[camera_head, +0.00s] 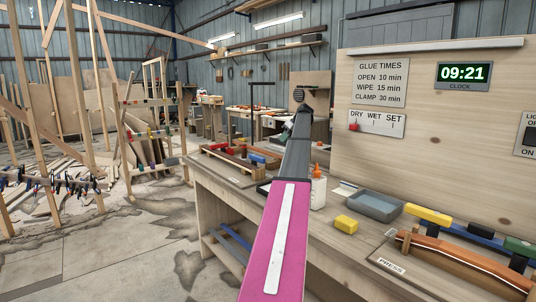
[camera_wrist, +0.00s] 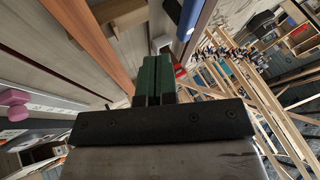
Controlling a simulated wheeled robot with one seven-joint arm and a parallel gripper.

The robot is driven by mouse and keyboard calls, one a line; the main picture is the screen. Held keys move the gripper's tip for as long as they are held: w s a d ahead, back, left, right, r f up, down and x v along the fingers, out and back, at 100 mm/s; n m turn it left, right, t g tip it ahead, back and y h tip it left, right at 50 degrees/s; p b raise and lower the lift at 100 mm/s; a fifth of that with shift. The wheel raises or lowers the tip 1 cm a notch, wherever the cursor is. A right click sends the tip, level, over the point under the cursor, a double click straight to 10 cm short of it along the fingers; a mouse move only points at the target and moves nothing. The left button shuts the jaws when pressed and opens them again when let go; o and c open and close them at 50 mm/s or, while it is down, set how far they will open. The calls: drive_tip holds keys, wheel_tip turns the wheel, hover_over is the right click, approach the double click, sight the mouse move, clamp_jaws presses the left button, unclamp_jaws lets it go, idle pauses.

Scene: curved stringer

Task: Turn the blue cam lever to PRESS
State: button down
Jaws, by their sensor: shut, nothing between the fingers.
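A label reading PRESS (camera_head: 391,266) is on the bench front at the lower right in the head view. Behind it lies an orange-brown curved strip (camera_head: 465,256) on the bench. A blue bar (camera_head: 482,234) shows behind the strip, between a yellow block (camera_head: 428,215) and a green block (camera_head: 520,246). I cannot tell whether this blue bar is the cam lever. In the wrist view my gripper (camera_wrist: 159,66) has its two dark green fingers together, empty. A blue-edged piece (camera_wrist: 187,22) is beyond the fingertips; I cannot tell what it is.
My pink arm reaches over the bench (camera_head: 225,180). Near it stand a glue bottle (camera_head: 318,190), a yellow sponge-like block (camera_head: 346,224) and a grey tray (camera_head: 374,206). A panel with a clock (camera_head: 463,76) rises behind. Wooden frames (camera_head: 125,130) stand left; floor between is open.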

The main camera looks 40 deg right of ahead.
sight(257, 158)
drive_tip(key=shift+a, duration=0.1)
drive_tip(key=x, duration=0.3)
drive_tip(key=a+x, duration=0.1)
drive_tip(key=x, duration=0.3)
drive_tip(key=a+r+x, duration=0.1)
drive_tip(key=x, duration=0.3)
drive_tip(key=shift+s+a+f, duration=0.1)
drive_tip(key=shift+s, duration=0.2)
drive_tip(key=shift+a, duration=0.6)
